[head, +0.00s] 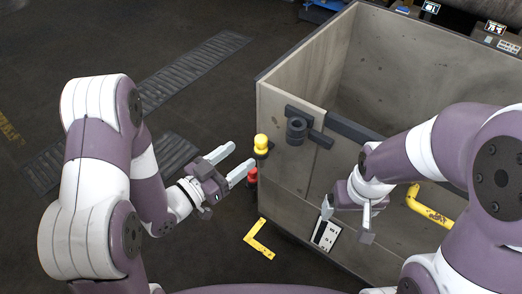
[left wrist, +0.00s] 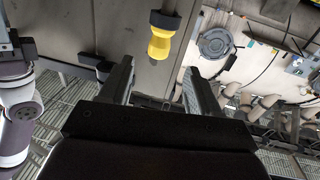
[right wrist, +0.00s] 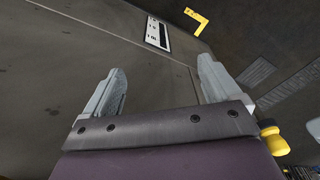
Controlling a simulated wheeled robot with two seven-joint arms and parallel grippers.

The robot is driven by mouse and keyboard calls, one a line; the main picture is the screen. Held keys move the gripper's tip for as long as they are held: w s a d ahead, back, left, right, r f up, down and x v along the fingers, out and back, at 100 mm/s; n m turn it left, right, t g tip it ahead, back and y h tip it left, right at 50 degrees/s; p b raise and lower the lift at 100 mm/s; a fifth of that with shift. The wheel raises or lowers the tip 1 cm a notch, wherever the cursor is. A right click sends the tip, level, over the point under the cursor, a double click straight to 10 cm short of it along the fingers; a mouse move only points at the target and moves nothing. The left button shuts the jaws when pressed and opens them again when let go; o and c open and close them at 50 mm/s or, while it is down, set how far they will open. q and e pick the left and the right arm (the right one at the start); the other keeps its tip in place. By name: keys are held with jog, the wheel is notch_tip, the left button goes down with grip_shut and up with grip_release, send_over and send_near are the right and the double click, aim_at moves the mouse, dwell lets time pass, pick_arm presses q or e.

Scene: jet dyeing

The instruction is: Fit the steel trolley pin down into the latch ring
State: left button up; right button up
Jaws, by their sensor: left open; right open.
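A yellow-headed post (head: 261,144), which looks like the pin, stands by the trolley's near left corner. Its yellow grip (left wrist: 160,42) has a dark collar and grey shaft in the left wrist view. A yellow knob, probably the same one, shows in the right wrist view (right wrist: 273,142). The dark latch ring (head: 297,128) sits on a bracket on the trolley's side, right of the pin. My left gripper (head: 240,160) is open and empty, its fingers pointing toward the post from the left. My right gripper (head: 347,218) is open and empty, pointing down beside the trolley.
The large grey trolley (head: 290,90) fills the right side. A red knob (head: 251,175) is just below the yellow one. A yellow tube handle (head: 432,208) is on the trolley's right. A yellow corner mark (head: 259,240) lies on the floor.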

aim_at(256, 143)
pick_arm(q)
jog(key=b+x, duration=0.1)
jog(key=x, duration=0.7)
jog(key=shift+w+d, duration=0.15)
jog(key=shift+d, duration=0.1)
jog(key=shift+r, duration=0.1)
jog(key=c, duration=1.1)
jog(key=shift+o, duration=0.2)
notch_tip(256, 143, up, 18)
jog(key=p, duration=0.6)
jog(key=shift+p, duration=0.3)
